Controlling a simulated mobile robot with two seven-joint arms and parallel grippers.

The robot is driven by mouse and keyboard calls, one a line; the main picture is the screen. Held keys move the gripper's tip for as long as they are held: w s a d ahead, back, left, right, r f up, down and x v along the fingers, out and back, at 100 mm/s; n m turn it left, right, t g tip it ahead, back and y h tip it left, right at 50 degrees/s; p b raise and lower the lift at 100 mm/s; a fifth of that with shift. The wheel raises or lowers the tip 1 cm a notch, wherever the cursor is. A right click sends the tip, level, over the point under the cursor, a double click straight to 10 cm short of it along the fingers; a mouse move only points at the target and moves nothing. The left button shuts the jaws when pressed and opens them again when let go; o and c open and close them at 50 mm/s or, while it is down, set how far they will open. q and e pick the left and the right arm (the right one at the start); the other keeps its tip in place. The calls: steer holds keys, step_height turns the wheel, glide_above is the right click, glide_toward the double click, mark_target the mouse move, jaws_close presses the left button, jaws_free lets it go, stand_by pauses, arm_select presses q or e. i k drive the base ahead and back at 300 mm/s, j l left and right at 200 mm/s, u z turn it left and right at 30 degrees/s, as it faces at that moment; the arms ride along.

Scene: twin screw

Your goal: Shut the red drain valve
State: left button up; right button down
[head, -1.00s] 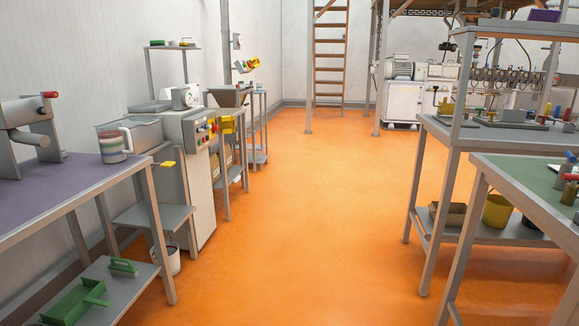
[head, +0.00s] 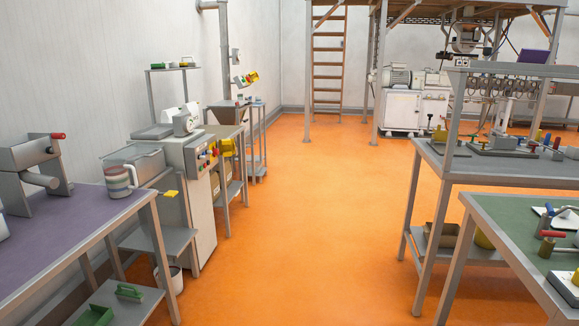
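I cannot tell for sure which thing is the red drain valve. A small red handle (head: 557,143) stands among fittings on the grey workbench (head: 432,153) at the right. A red-ended tool (head: 552,234) lies on the green-topped table (head: 510,218) in the right foreground. A grey hand-cranked device (head: 30,170) with a red knob (head: 58,136) stands on the purple-topped bench (head: 85,222) at the left. At the far right, a long machine (head: 432,80) stands beneath a platform; any valve on it is too small to make out. Neither gripper is in view.
The orange floor (head: 310,220) is clear along a wide middle aisle. Benches and a grey cabinet (head: 200,200) line the left wall. A ladder (head: 328,70) and platform posts (head: 378,70) stand at the back. A white bucket (head: 170,279) sits under the left row.

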mark_target(551, 234)
steer(key=z, duration=1.75)
